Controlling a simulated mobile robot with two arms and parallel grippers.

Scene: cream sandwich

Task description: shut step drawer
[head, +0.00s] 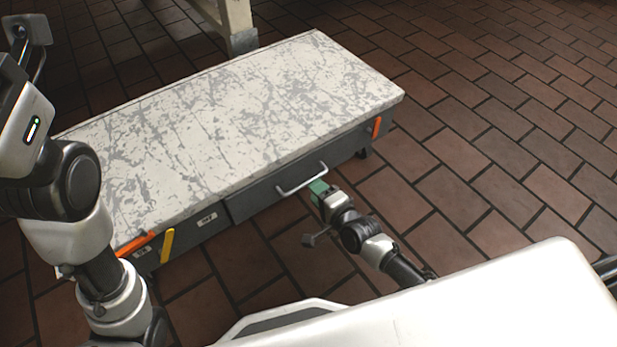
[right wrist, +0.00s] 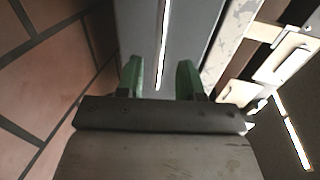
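The step (head: 230,110) is a low, dark grey bench with a worn, pale, scratched top. Its grey drawer (head: 258,198) is in the long front side, with a pale bar handle (head: 302,180). The drawer front looks close to flush, but the overhanging top makes any small gap hard to judge. My right gripper (head: 319,187) is at the drawer front beside the handle's right end. In the right wrist view its green fingers (right wrist: 159,78) are apart with nothing between them, facing a grey surface. Contact cannot be told. My left arm is at the left; its fingers do not show.
An orange handle (head: 135,244) and a yellow strip (head: 167,245) are at the step's near left end, and an orange piece (head: 377,127) is at its right end. A pale post (head: 237,25) stands behind. The brick-tiled floor (head: 480,150) is clear to the right.

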